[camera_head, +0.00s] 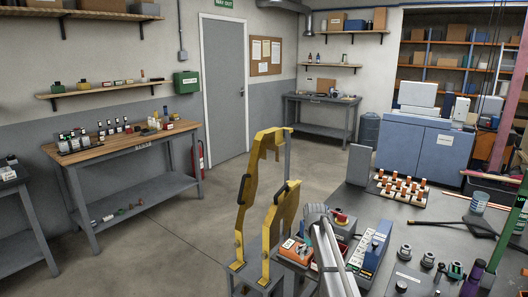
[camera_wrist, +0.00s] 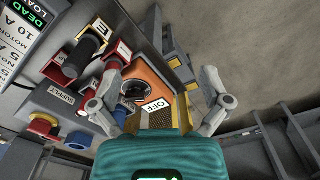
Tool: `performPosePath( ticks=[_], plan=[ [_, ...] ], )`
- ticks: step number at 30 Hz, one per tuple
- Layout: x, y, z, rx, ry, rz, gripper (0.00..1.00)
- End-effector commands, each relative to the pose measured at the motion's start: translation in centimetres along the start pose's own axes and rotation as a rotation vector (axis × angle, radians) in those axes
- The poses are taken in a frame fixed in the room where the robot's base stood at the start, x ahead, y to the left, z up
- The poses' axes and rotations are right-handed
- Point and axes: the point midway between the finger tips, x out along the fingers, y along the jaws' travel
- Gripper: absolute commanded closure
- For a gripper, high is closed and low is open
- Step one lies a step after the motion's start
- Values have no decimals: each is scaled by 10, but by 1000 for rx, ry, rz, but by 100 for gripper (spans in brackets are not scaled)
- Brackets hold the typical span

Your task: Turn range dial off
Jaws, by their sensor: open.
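An orange unit (camera_wrist: 152,78) with a round dark dial (camera_wrist: 133,90) sits near the middle of the wrist view. I take this for the range dial; its pointer position is too small to tell. A white OFF label (camera_wrist: 157,105) is beside it. In the head view the orange unit (camera_head: 293,251) lies at the near left of the dark bench. My gripper (camera_wrist: 163,74) is open and empty, with its fingers on either side of the dial's area in the wrist view. I cannot tell whether a finger touches the unit.
In the head view, a yellow frame (camera_head: 250,200) stands left of the bench, and a blue unit (camera_head: 372,248) lies right of my arm.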

Motion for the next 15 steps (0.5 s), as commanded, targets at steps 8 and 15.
performPosePath(
  ticks=[8, 15],
  plan=[
    [12, -14, 28, 38, 0, 0, 3],
    [27, -32, 65, 94, 0, 0, 3]
  ],
)
